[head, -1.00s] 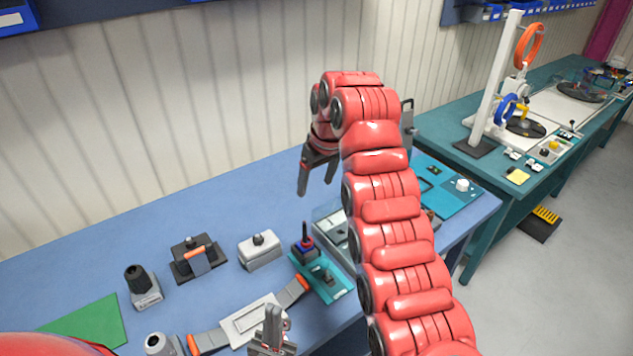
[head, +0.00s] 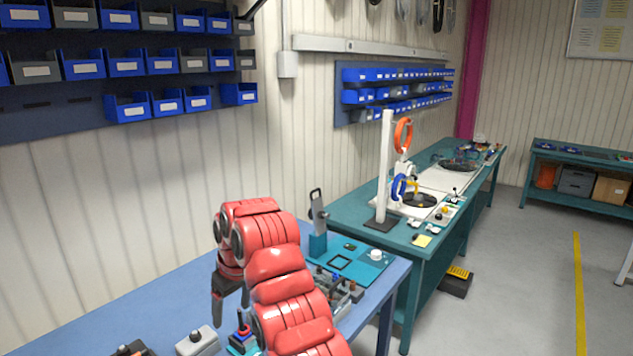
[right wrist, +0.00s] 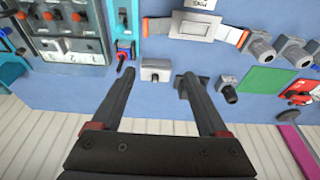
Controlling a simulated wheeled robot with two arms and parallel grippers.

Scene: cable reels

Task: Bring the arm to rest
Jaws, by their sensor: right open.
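My right arm is red and segmented and rises from the bottom of the head view. Its gripper (head: 228,300) hangs over the blue table, partly hidden behind the arm. In the right wrist view the two dark fingers of the right gripper (right wrist: 155,95) are spread apart with nothing between them. A grey box with a knob (right wrist: 155,70) lies on the table below, beyond the fingertips. My left gripper is not in the head view now.
The blue table (head: 130,308) holds several devices and a teal board (head: 372,268). A teal bench (head: 345,207) with a white post (head: 384,165) and cable reels stands behind to the right. Blue bins (head: 84,66) hang on the wall. Floor at right is mostly clear.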

